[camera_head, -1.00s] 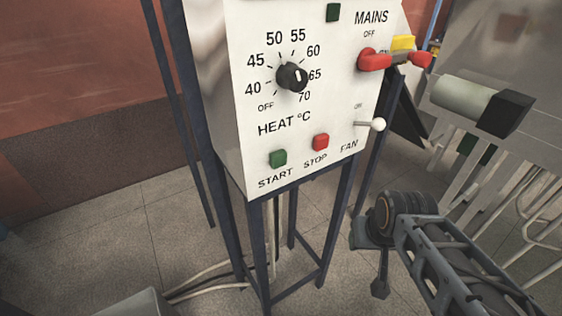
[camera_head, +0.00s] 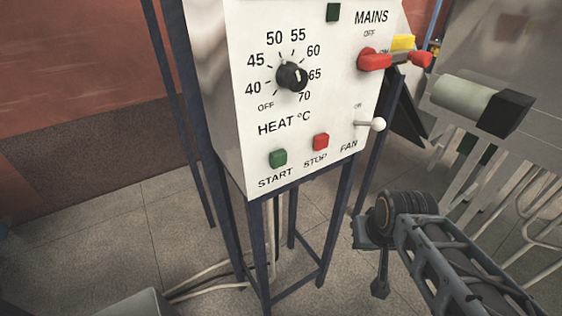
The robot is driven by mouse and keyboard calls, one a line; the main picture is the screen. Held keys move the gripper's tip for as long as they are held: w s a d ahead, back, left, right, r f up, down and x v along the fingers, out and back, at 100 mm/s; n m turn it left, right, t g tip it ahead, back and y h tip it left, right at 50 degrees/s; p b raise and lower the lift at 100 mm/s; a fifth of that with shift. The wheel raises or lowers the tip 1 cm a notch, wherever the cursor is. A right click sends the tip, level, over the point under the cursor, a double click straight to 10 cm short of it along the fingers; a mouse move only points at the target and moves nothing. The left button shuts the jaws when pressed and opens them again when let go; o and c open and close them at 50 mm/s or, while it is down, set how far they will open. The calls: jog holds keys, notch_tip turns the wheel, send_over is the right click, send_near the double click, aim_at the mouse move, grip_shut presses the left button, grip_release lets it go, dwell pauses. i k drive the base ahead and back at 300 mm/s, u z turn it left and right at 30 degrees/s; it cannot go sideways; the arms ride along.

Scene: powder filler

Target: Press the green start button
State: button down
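My gripper (camera_head: 377,270) hangs at the end of my arm, below and to the right of the panel, apart from the button. Only a dark, narrow part of it shows, pointing down, so its opening cannot be made out. Nothing covers the start button.
The panel also carries a black heat knob (camera_head: 292,77), a red mains switch (camera_head: 374,60) and a white-tipped fan toggle (camera_head: 377,124). It stands on a dark blue metal frame (camera_head: 258,250). A grey cylinder with a black end (camera_head: 505,112) juts out at right.

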aim_at(279, 159)
jog(key=z, duration=1.05)
jog(key=k, duration=1)
jog(key=u, duration=1.9)
